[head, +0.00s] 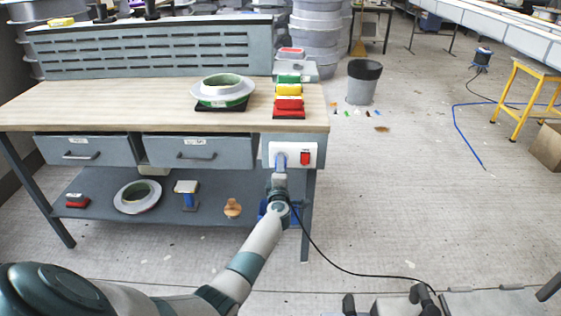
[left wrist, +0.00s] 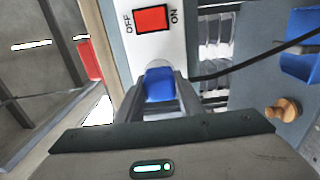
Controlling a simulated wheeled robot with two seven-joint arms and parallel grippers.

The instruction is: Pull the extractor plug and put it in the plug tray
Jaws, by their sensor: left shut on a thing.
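The blue plug (head: 281,161) is at the white switch panel (head: 312,150) on the bench's right end, beside a red switch. My left gripper (head: 280,167) is shut on it; the left wrist view shows the blue plug (left wrist: 160,84) between both fingers (left wrist: 160,100), against the round socket. I cannot tell how deep it sits. A black cord (head: 330,258) runs to the floor, lower right. A blue tray-like thing (left wrist: 302,45) shows in the left wrist view, on the lower shelf; in the head view my arm mostly hides it.
The lower shelf (head: 105,212) holds a ring, a red block and a wooden knob (head: 232,208). Stacked coloured blocks (head: 289,100) stand on the bench top. Floor to the right is mostly free.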

